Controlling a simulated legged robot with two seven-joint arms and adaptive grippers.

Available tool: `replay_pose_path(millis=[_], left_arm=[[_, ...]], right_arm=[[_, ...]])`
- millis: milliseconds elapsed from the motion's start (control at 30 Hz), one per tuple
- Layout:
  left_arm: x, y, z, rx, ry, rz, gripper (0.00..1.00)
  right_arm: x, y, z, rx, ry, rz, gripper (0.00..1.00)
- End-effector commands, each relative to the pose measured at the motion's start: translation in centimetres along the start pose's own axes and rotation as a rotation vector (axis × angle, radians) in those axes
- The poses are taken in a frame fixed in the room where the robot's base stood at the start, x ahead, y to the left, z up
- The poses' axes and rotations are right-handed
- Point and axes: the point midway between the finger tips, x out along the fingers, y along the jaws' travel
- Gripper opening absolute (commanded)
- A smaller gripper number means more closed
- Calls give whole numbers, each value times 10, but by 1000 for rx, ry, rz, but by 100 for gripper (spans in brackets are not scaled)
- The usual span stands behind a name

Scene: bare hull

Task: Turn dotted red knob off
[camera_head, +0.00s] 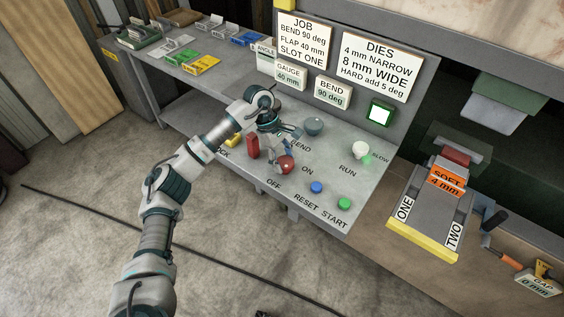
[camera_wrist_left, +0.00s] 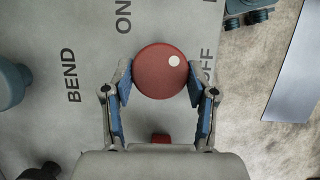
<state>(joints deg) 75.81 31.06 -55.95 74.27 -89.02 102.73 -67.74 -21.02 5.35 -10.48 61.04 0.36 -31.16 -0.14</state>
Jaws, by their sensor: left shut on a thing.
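The red knob (camera_head: 286,165) stands on the sloping grey console, between the ON and OFF labels. In the left wrist view the round knob (camera_wrist_left: 155,74) has a white dot near its upper right edge, on the side facing the partly covered OFF label. My left gripper (camera_head: 281,156) is over the console. In the left wrist view its blue-padded fingers (camera_wrist_left: 158,88) are shut on the knob, one on each side.
A red block-like control (camera_head: 253,147) is left of the knob. A grey-blue knob (camera_head: 313,126) is behind, by BEND. Blue RESET (camera_head: 316,187) and green START (camera_head: 344,203) buttons are to the right.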

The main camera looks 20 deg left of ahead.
Motion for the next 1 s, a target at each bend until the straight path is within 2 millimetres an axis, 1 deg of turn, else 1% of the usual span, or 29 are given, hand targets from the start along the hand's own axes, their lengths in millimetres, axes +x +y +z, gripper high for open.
replay_pose_path(millis=[33,300,500,700,1000], left_arm=[[3,2,1,41,-2,-15,23],[4,2,2,278,-2,-114,23],[4,2,2,445,-1,-185,23],[2,2,3,584,-2,-243,23],[3,2,3,713,-3,-297,23]], right_arm=[[0,0,-7,1,6,0,0],[-18,1,-41,7,22,1,0],[-31,1,-57,10,28,1,0],[-35,2,-61,11,30,2,0],[-32,1,-58,10,25,3,0]])
